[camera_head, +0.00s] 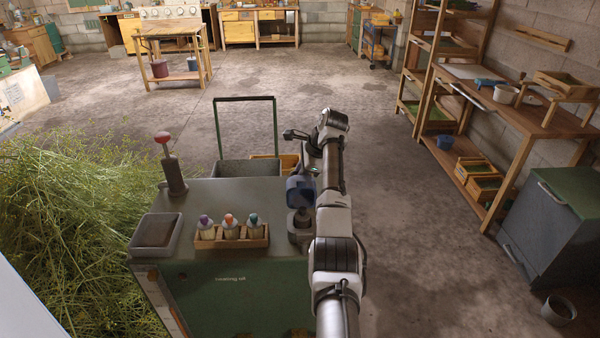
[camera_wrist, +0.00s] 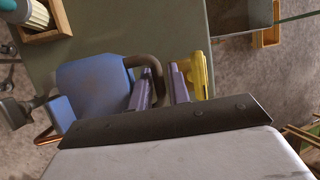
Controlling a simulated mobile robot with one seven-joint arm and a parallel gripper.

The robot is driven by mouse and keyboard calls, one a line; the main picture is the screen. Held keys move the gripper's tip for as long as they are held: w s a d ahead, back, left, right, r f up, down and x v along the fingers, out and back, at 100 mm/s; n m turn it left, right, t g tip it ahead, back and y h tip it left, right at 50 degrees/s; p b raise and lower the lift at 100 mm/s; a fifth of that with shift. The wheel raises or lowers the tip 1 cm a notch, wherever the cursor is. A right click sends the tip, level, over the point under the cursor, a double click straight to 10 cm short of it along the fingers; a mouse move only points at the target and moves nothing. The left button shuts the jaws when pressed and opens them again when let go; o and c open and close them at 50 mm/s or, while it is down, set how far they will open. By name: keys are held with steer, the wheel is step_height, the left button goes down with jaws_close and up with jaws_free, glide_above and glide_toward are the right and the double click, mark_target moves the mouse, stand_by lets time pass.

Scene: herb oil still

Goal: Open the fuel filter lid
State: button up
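The fuel filter is probably the small unit with a blue lid (camera_head: 300,191) and a dark round body (camera_head: 299,222) at the right edge of the cabinet top. In the head view my arm hides the fingertips.
The cabinet top (camera_head: 225,190) also holds a grey tray (camera_head: 157,234), a wooden rack (camera_head: 232,240) of colour-capped bottles and a red-knobbed post (camera_head: 175,178). A heap of cut herbs (camera_head: 80,190) lies left. A wooden shelf unit (camera_head: 500,110) stands right.

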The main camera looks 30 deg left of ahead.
steer(key=b+v, duration=0.3)
steer(key=v, duration=1)
steer(key=shift+d+r+b, duration=0.2)
steer(key=shift+r+b, duration=0.15)
steer(key=shift+b, duration=0.05)
